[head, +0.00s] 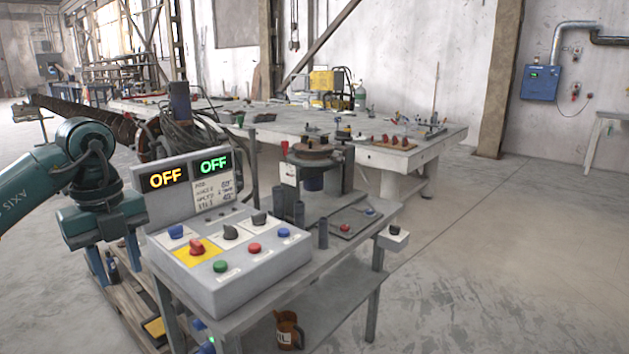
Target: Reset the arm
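A grey control box (228,275) stands on a metal bench, its sloped panel facing me. Its two displays both read OFF, one yellow (166,178) and one green (214,164). The panel carries a blue knob (178,231), two black knobs (230,231), and a red knob (196,246) on a yellow plate. In front are green (220,266), red (254,248) and blue (284,232) buttons. A long brown auger (85,118) lies behind at the left. My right gripper is out of view.
A round turntable fixture (317,152) and upright posts (323,234) stand on the bench (345,250) beside the box. A small box with a black knob (395,230) juts from its right edge. A long workbench (450,137) stands behind. The floor at right is clear.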

